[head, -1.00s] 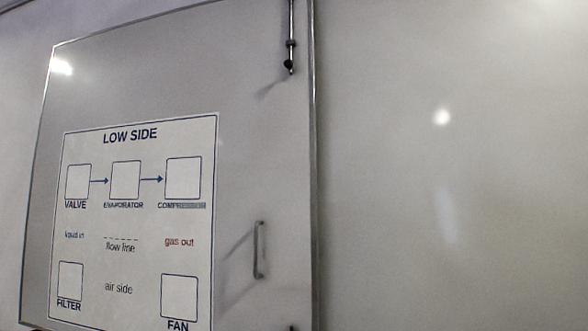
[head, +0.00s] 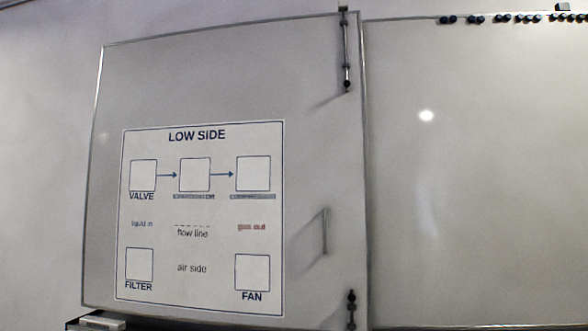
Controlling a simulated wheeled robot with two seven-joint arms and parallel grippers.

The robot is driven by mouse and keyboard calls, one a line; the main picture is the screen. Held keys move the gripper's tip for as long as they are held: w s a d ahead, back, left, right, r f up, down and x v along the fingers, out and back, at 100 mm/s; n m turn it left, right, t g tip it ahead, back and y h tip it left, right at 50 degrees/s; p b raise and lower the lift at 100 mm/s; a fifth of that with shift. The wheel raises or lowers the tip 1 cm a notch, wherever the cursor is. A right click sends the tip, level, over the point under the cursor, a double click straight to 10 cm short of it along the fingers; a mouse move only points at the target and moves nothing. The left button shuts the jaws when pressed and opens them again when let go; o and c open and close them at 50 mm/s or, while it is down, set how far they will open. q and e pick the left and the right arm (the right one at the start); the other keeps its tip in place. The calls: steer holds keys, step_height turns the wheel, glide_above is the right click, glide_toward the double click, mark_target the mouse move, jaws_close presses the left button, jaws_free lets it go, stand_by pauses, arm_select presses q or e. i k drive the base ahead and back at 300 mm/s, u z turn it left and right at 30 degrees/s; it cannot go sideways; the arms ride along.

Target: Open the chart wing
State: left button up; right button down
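The chart wing (head: 220,80) is a grey-white framed panel on the left in the head view. It carries a white LOW SIDE chart (head: 200,250) with boxes marked VALVE, FILTER and FAN. A slim vertical handle (head: 325,232) stands near the panel's right edge. A dark rod-like fitting (head: 346,50) is at the top right edge, and a smaller one (head: 351,310) is at the bottom right edge. The panel's right edge lies along the whiteboard beside it. Neither gripper shows in the view.
A wide whiteboard (head: 480,200) fills the right side. Several small dark round pieces (head: 502,18) line its top edge. A dark ledge with a light object (head: 98,322) shows at the bottom left. A pale wall (head: 45,150) is at the far left.

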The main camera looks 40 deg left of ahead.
mark_target(228, 182)
steer(key=u, duration=0.95)
steer(key=k, duration=0.4)
steer(key=u, duration=1.5)
steer(key=i, duration=1)
steer(key=z, duration=0.35)
